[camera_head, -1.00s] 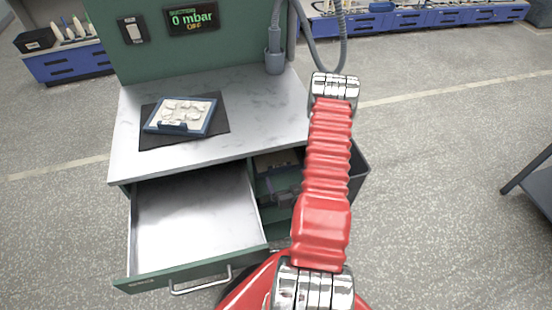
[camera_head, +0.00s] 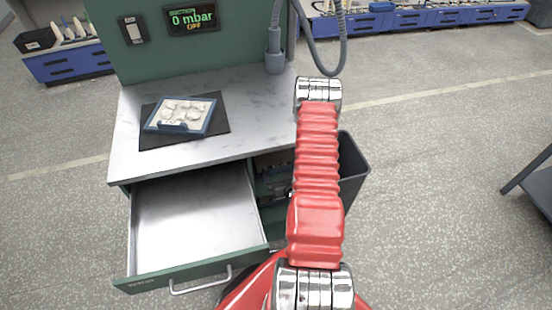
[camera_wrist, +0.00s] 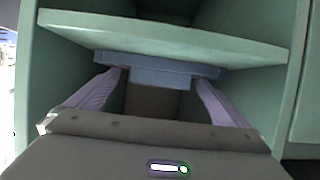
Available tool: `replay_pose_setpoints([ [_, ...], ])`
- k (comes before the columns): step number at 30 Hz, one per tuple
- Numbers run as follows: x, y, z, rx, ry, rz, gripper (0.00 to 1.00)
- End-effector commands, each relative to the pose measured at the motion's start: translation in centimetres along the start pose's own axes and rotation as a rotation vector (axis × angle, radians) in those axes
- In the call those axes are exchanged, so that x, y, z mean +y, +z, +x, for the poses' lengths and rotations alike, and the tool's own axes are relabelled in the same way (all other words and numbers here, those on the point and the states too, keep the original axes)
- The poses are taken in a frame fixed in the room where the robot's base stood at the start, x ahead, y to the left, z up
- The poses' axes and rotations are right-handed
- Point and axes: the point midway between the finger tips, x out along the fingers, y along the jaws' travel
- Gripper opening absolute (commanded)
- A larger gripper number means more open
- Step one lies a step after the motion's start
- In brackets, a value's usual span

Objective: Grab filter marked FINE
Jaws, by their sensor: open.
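No filter marked FINE can be made out in either view. In the wrist view my gripper (camera_wrist: 158,92) is open, its two purple fingers spread apart and pointing into a green cabinet compartment under a shelf (camera_wrist: 170,36). A blue-grey piece (camera_wrist: 160,72) lies ahead, just below the shelf, spanning the gap between the fingers; I cannot tell what it is, and I read no marking on it. A brownish surface (camera_wrist: 152,102) shows below it, between the fingers. In the head view my arm hides part of the compartment.
The pulled-out drawer (camera_head: 190,220) left of the compartment is empty. On the worktop (camera_head: 245,110) a blue-framed tray (camera_head: 207,121) with pale pieces lies on a black mat (camera_head: 148,140). A dark bin (camera_head: 352,160) stands to the right. A suction display (camera_head: 191,19) reads 0 mbar.

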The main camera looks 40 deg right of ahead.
Motion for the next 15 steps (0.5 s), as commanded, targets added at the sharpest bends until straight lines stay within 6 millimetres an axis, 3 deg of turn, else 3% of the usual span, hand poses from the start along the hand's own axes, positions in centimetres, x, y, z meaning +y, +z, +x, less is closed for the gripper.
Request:
replay_pose_setpoints([
  [15,0.03,0.00,0.70,0.000,0.001,0.000,1.00],
])
